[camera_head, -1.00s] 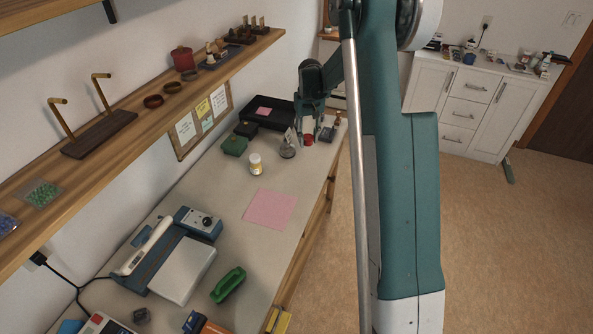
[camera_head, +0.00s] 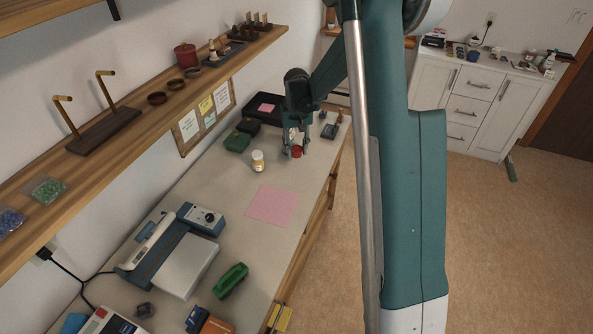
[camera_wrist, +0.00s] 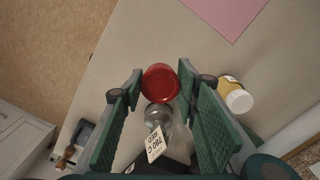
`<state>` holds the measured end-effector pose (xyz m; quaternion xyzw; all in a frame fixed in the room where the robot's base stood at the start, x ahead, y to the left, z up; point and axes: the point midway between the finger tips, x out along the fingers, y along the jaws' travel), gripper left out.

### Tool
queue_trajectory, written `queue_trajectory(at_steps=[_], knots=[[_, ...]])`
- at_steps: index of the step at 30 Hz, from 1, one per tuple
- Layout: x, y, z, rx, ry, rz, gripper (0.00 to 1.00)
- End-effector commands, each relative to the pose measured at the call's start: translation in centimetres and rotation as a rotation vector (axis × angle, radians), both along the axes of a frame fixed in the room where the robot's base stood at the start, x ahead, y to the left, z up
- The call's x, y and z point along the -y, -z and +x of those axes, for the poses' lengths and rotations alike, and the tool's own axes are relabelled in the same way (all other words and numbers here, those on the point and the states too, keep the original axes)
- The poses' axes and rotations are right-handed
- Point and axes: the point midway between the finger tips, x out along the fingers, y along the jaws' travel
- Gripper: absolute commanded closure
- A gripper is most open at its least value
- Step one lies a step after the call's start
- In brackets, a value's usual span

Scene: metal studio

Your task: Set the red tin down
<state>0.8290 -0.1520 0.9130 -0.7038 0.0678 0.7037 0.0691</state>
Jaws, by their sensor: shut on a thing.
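The red tin (camera_head: 296,152) is between the fingertips of my gripper (camera_head: 296,146), over the far part of the bench. In the wrist view the round red top of the tin (camera_wrist: 160,82) sits between the two green finger pads, and my gripper (camera_wrist: 160,78) is shut on it. I cannot tell whether its underside touches the bench. A clear glass jar (camera_wrist: 158,115) with a white tag (camera_wrist: 155,144) shows just beyond the tin in the wrist view. In the head view my gripper largely hides that jar.
A green box (camera_head: 237,142) and a black case (camera_head: 264,111) are behind. The shelf (camera_head: 150,115) overhangs the left side.

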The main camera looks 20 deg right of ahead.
Motion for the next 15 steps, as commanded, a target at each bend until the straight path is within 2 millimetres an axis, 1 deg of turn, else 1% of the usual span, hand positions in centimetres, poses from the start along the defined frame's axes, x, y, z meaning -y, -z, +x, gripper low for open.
queue_trajectory(at_steps=[9,12,15], knots=[[0.0,4.1,0.0,0.000,0.000,0.000,0.81],[0.0,5.2,0.0,0.000,0.000,0.000,0.81],[0.0,5.8,0.0,0.000,0.000,0.000,0.81]])
